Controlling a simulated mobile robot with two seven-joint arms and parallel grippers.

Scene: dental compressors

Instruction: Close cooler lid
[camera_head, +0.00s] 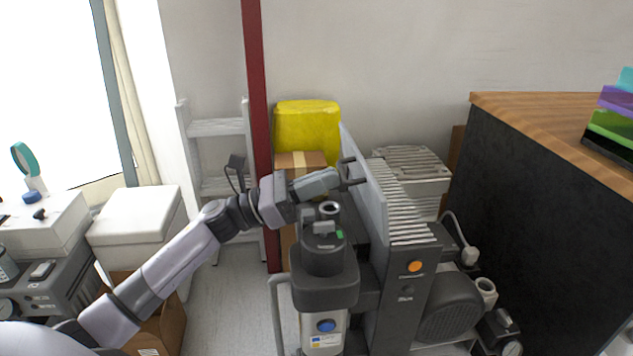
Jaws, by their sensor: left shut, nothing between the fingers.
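A flat light-grey panel (365,188), which looks like the cooler lid, stands upright and slightly tilted along the left side of a grey ribbed top (402,205). This top is on a dark compressor unit (400,300) with an orange button. I cannot tell for certain that the panel is the lid, or where it hinges. My left gripper (354,172) reaches in from the left, at the panel's left face near its upper part. It is shut and holds nothing. I cannot tell whether the fingertips touch the panel. My right gripper is not in view.
A dark cylinder unit (324,283) stands below my left gripper. A dark red post (257,130) rises just behind my left wrist. A yellow container (308,128) and a cardboard box (300,161) are behind. A black cabinet with a wooden top (545,112) bounds the right.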

